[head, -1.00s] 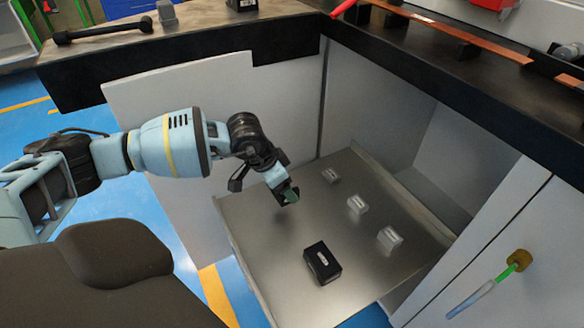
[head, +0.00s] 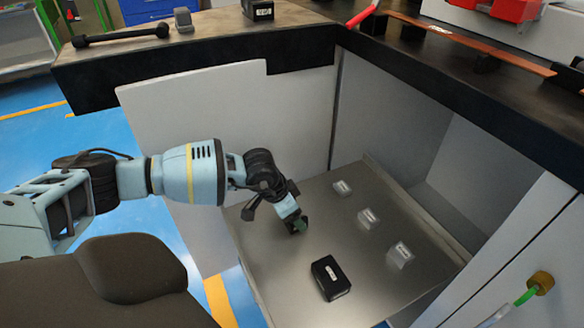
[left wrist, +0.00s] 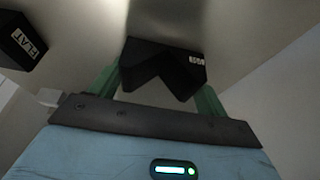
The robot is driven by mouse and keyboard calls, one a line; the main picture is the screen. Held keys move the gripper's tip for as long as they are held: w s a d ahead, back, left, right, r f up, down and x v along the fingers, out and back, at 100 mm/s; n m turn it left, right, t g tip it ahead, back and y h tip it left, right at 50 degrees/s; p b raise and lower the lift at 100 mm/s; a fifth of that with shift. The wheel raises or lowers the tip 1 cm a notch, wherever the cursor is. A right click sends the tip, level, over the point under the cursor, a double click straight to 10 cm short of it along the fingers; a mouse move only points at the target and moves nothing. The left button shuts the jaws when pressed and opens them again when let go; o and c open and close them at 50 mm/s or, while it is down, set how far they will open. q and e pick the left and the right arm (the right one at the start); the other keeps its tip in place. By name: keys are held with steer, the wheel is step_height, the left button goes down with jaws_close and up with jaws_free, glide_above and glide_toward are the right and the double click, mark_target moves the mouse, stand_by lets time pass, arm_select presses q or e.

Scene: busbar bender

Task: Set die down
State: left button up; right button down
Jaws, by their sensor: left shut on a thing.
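My left gripper (head: 297,225) reaches over the open metal drawer (head: 285,270), near its left side. In the left wrist view its green fingers (left wrist: 157,90) are shut on a black die (left wrist: 160,62) with a V-shaped notch and a small white label too small to read. The die is close to the drawer's metal surface; I cannot tell whether it touches. In the head view the held die is mostly hidden by the fingers. A black die (head: 330,278) lies in the drawer nearer the front; a black block marked FLAT (left wrist: 22,40) shows in the wrist view. My right gripper is not in view.
Several clear label holders stand along the drawer's right part, one of them near the middle (head: 368,218). Cabinet walls and a dark worktop edge (head: 420,85) border the drawer. Another black die (head: 258,10) stands on the worktop. Bare metal lies around my gripper.

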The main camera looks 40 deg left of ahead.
arm_select(q)
steer(key=shift+w, duration=0.1)
steer(key=o, duration=1.7)
steer(key=shift+c, duration=0.2)
steer(key=shift+o, duration=0.2)
steer(key=shift+r, duration=0.3)
steer(key=p+v, duration=0.2)
steer(key=v, duration=0.9)
steer(key=shift+s+r, duration=0.3)
